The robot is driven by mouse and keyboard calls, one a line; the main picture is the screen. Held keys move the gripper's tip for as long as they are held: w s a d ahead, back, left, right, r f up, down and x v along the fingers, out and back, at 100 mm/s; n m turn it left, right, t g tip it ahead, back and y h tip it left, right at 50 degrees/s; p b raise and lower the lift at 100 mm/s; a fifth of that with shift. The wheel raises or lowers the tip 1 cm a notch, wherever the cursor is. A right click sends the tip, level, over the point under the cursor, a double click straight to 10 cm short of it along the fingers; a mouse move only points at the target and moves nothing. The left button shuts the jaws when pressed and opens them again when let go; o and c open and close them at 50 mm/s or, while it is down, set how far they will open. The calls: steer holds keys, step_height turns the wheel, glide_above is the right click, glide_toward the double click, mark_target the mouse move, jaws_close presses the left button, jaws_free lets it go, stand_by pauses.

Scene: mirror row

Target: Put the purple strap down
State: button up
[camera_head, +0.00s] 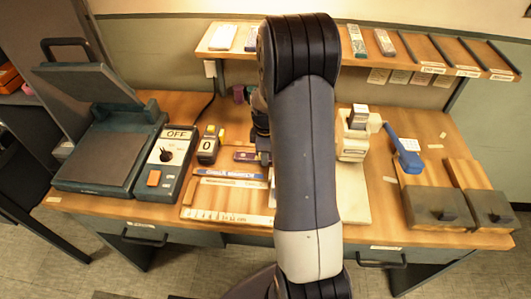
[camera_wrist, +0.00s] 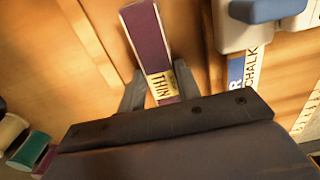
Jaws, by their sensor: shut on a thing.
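The purple strap (camera_wrist: 147,35) shows in the wrist view as a flat purple piece with pale edges and a cream label reading THIN. My gripper (camera_wrist: 158,85) is shut on it near the labelled end, and the strap extends away past the fingertips. In the head view a small dark purple piece with a pale label (camera_head: 245,156), apparently the same strap, shows just left of my arm, over the middle of the bench. My arm hides most of the gripper there. I cannot tell whether the strap touches the wood below.
A blue chalk-labelled strip (camera_head: 231,174) lies close by. A yellow-black counter reading 0 (camera_head: 208,145) and a control box marked OFF (camera_head: 170,155) stand left. A press (camera_head: 105,140) is far left. A white device (camera_head: 353,135) stands right. A shelf (camera_head: 400,50) overhangs the back.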

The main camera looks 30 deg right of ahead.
steer(key=shift+f, duration=0.2)
steer(key=o, duration=1)
steer(key=shift+r, duration=0.1)
step_height(320, 180, up, 12)
steer(key=shift+r, duration=0.15)
step_height(320, 180, down, 13)
steer(key=shift+r, duration=0.15)
step_height(320, 180, up, 2)
steer(key=shift+r, duration=0.7)
